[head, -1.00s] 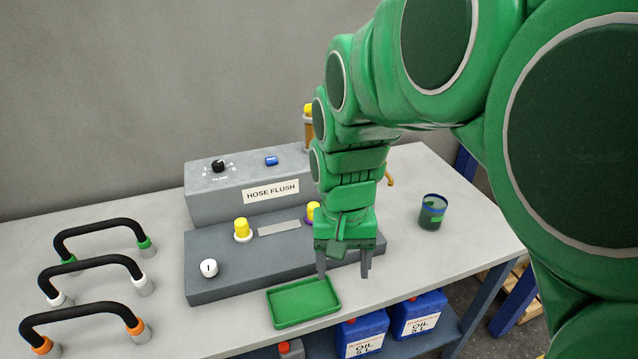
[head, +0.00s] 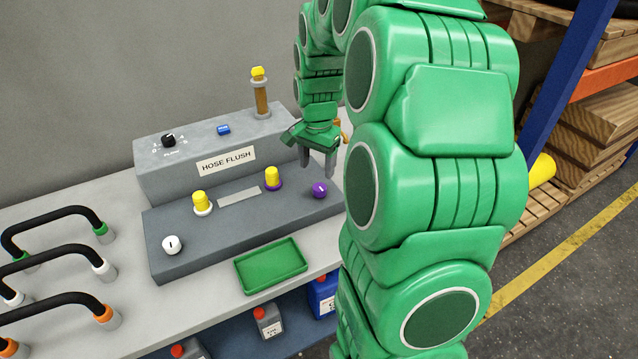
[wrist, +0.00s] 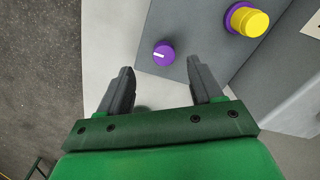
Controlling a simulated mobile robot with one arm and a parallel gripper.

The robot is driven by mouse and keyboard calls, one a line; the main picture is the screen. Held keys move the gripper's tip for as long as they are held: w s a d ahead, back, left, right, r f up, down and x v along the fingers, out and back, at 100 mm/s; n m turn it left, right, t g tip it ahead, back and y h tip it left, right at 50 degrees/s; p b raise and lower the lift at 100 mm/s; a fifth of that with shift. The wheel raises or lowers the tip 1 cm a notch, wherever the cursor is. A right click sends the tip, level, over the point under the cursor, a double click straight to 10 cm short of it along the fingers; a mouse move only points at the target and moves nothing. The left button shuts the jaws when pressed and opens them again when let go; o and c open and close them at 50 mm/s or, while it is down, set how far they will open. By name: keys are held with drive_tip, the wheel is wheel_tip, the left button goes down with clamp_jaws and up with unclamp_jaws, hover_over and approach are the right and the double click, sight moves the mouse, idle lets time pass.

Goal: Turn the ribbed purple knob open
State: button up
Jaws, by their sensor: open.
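The purple knob (head: 320,190) sits at the right end of the grey panel's lower step (head: 200,245). In the wrist view the knob (wrist: 163,55) shows from above as a round purple cap with a white mark; its ribs are too small to make out. My gripper (head: 318,176) is open and empty, fingers pointing down. In the head view it is above and behind the knob. In the wrist view the fingertips (wrist: 160,80) are apart, with the knob beyond them and not between them.
A yellow knob on a purple base (head: 272,178) stands left of the purple knob. Farther left are a yellow knob on a white base (head: 202,203) and a white knob (head: 172,245). A green tray (head: 271,266) lies in front. The HOSE FLUSH box (head: 190,155) rises behind.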

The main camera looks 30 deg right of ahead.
sight(319, 187)
drive_tip(key=shift+w+d+f+m, duration=0.3)
drive_tip(key=shift+w+d+f, duration=0.15)
drive_tip(key=shift+w+d, duration=0.15)
drive_tip(key=shift+f, duration=3.8)
drive_tip(key=c, duration=1.1)
drive_tip(key=shift+o, duration=0.2)
